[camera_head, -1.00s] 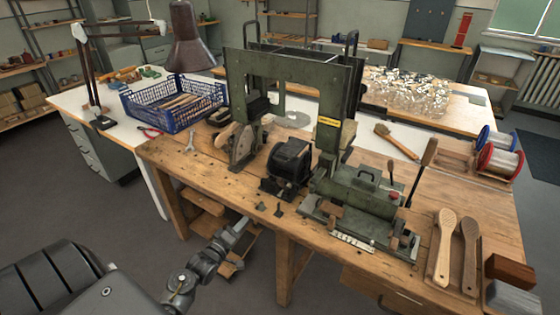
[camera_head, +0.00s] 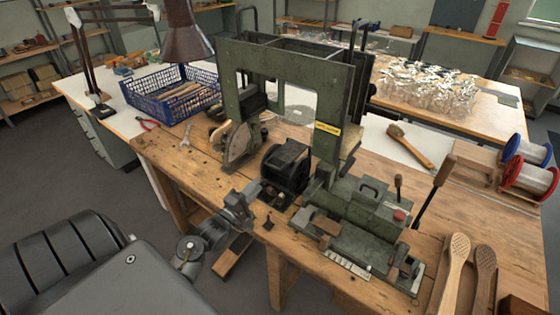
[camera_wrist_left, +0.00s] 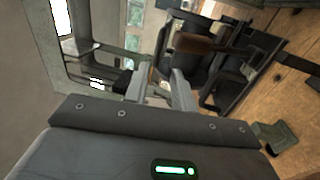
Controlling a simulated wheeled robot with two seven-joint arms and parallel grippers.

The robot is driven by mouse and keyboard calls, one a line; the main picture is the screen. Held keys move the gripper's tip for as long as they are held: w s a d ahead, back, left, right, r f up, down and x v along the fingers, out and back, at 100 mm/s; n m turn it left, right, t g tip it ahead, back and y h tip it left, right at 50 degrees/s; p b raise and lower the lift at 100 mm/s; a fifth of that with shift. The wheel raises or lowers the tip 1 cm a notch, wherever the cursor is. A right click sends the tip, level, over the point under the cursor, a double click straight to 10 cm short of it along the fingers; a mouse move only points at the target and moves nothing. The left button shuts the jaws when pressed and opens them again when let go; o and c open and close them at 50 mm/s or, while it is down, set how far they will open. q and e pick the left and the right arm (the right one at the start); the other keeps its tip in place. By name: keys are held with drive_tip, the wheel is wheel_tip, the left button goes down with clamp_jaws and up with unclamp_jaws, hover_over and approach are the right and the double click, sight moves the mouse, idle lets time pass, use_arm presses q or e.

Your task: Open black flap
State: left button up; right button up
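A dark green tufting machine (camera_head: 237,55) stands on the wooden workbench. A black, boxy unit (camera_head: 286,168) sits at its front; it is the darkest part near my gripper, but I cannot tell a separate flap on it in the head view. My left gripper (camera_head: 240,205) is just left of and in front of this unit, near the bench's front edge, apparently not touching it. In the left wrist view the two gripper fingers (camera_wrist_left: 158,88) stand apart with nothing between them. Dark machine parts (camera_wrist_left: 228,75) lie beyond them. My right gripper is not in view.
Small dark pieces (camera_head: 268,222) lie on the bench near the gripper. A blue crate (camera_head: 172,104) and a lamp (camera_head: 183,38) are at the back left.

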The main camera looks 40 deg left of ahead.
sight(273, 167)
use_arm(q)
drive_tip(key=w, duration=0.3)
drive_tip(key=w+r+p, duration=0.1)
drive_tip(key=w, duration=0.2)
drive_tip(key=w+r+p, duration=0.1)
drive_tip(key=w, duration=0.3)
drive_tip(key=shift+a, duration=0.15)
drive_tip(key=shift+w, duration=0.15)
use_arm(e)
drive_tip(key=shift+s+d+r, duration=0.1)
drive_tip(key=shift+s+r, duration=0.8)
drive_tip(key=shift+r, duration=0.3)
use_arm(q)
drive_tip(key=shift+c, duration=0.4)
clamp_jaws()
